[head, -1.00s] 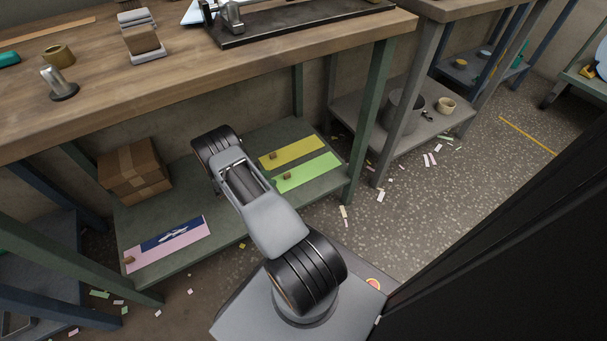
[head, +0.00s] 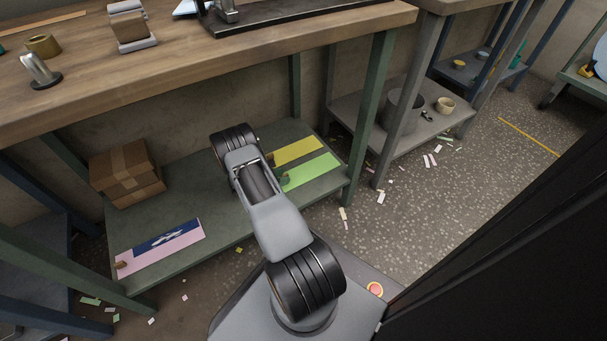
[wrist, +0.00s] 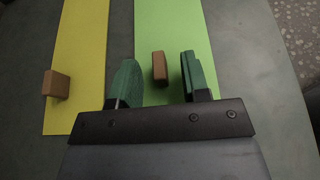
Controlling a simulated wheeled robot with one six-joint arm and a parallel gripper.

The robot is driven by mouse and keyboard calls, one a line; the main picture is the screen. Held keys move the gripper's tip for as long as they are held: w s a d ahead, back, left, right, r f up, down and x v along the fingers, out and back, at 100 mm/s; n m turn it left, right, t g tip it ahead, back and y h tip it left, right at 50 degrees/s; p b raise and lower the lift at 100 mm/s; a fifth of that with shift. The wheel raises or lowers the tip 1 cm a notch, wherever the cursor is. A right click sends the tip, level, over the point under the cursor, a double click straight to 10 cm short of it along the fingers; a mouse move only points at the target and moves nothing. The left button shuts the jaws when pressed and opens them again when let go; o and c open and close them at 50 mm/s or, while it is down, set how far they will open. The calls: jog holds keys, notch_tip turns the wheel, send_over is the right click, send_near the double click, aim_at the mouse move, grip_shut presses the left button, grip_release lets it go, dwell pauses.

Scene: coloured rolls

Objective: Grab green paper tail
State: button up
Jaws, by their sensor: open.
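The green paper strip (head: 314,171) lies flat on the lower shelf, at its right side. It also shows in the wrist view (wrist: 175,28), running away from my gripper. A small brown block (wrist: 159,68) sits on the green strip. My gripper (wrist: 160,78) is open above the strip, with its two green fingers on either side of the block. Whether the fingertips touch the paper, I cannot tell.
A yellow strip (head: 299,149) with its own brown block (wrist: 56,85) lies left of the green one. A shelf leg (head: 368,120) stands to the right; the tabletop (head: 200,75) is above.

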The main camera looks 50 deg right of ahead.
jog(key=shift+c, duration=0.3)
grip_shut()
jog(key=shift+r, duration=0.1)
